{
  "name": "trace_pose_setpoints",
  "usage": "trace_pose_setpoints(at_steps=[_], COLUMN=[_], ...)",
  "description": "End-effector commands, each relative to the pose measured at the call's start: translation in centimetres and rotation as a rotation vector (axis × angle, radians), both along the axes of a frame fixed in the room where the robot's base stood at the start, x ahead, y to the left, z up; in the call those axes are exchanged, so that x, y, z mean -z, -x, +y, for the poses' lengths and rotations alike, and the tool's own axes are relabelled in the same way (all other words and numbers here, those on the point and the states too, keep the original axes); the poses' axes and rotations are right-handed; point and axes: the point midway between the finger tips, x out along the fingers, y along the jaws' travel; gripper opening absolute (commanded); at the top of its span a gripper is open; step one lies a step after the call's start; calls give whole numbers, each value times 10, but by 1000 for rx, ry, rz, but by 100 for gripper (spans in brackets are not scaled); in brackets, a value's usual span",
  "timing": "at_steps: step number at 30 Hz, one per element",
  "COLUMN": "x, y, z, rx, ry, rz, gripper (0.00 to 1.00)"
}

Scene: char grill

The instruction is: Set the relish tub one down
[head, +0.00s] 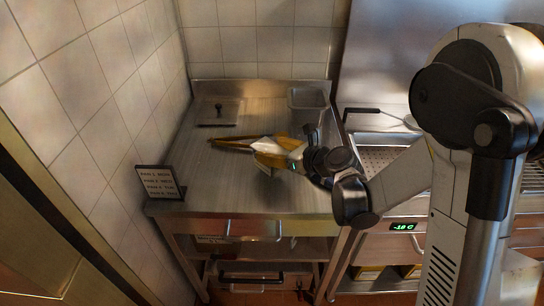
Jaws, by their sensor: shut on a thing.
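My gripper (268,152), white and amber, reaches in from the right, low over the steel worktable (215,180). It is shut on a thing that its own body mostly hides.
A flat plate with a black knob (218,115) lies at the back left. A steel pan (308,97) stands at the back right. A lettered sign (160,182) stands at the front left corner. The front tabletop is clear. A fryer-like basin (380,157) adjoins on the right.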

Motion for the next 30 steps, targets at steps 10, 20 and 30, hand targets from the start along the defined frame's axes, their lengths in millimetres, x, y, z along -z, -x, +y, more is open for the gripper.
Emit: trace_pose_setpoints(at_steps=[10, 20, 30], x=[14, 17, 8], y=[0, 0, 6], z=[0, 0, -7], rx=[0, 0, 3], ry=[0, 0, -1], rz=[0, 0, 1], gripper=[18, 82, 82])
